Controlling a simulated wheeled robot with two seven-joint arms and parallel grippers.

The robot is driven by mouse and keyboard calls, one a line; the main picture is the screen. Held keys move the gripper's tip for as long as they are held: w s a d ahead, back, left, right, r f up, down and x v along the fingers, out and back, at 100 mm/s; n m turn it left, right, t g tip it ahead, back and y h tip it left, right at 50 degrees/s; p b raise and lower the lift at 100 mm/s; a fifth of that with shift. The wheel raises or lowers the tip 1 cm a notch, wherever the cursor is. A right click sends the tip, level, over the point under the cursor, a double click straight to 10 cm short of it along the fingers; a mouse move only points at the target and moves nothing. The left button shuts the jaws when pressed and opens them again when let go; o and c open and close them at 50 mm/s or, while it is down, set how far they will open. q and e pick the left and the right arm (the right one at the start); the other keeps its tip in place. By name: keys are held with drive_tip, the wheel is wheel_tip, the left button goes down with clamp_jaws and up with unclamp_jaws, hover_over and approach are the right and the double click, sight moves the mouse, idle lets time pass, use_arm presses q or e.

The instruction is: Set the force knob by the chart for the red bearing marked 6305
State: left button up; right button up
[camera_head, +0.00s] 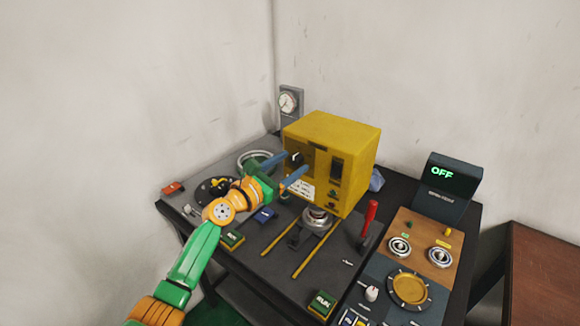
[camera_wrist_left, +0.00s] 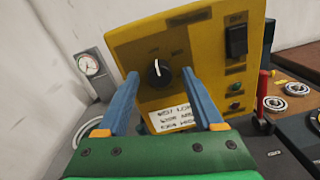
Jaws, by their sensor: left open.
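The yellow press box (camera_head: 330,150) carries a black force knob (camera_wrist_left: 158,72) with a white pointer line, pointing about straight up in the left wrist view. A white chart label (camera_wrist_left: 172,118) sits below the knob; its small text is hard to read. It also shows in the head view (camera_head: 301,190). My left gripper (camera_wrist_left: 160,76) is open, its blue fingers on either side of the knob in the picture; contact cannot be told. In the head view my left gripper (camera_head: 296,162) reaches the box front. I cannot make out a red bearing marked 6305. My right gripper is out of view.
A silver ring bearing (camera_head: 317,217) sits below the box. Two more lie on a brown board (camera_head: 422,238) at right. A red-handled lever (camera_head: 369,218) stands beside the box. A display (camera_head: 448,186) reads OFF. A gauge (camera_head: 289,102) stands behind. A rocker switch (camera_wrist_left: 237,40) is right of the knob.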

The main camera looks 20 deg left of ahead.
use_arm(q)
clamp_jaws()
drive_tip(key=shift+m, duration=0.4)
drive_tip(key=m, duration=0.4)
drive_tip(key=shift+m, duration=0.4)
drive_tip(key=m, duration=0.6)
drive_tip(key=shift+b, duration=0.3)
drive_tip(key=m+b, duration=0.1)
drive_tip(key=m, duration=0.5)
drive_tip(key=shift+y, duration=0.4)
drive_tip(key=shift+d+r+m+b, duration=0.15)
drive_tip(key=shift+m+b, duration=0.3)
drive_tip(key=shift+m, duration=2.45)
